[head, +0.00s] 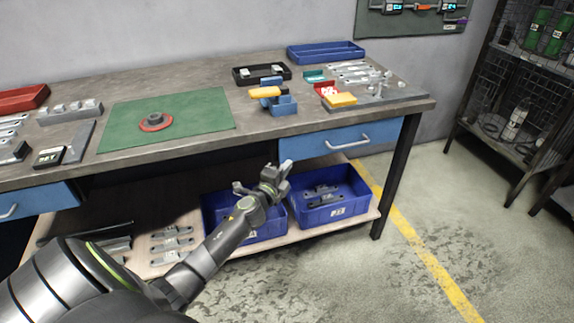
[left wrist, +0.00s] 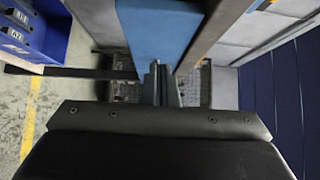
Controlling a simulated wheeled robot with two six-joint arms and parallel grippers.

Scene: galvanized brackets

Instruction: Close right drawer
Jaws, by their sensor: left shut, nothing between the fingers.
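The right drawer (head: 340,140) is a blue front with a silver bar handle (head: 347,142), under the right end of the workbench (head: 340,118). It looks nearly flush with the bench; I cannot tell whether a small gap is left. My left gripper (head: 284,168) is just below and in front of the drawer's left end, apart from the handle. In the left wrist view, its fingers (left wrist: 157,72) are together and empty, with a blue panel (left wrist: 155,35) beyond them. My right gripper is not in view.
Two blue bins stand on the lower shelf under my gripper, the right one (head: 335,212) holding dark brackets. A bench leg (head: 391,185) is right of the drawer. A green mat (head: 190,115) and several parts lie on top.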

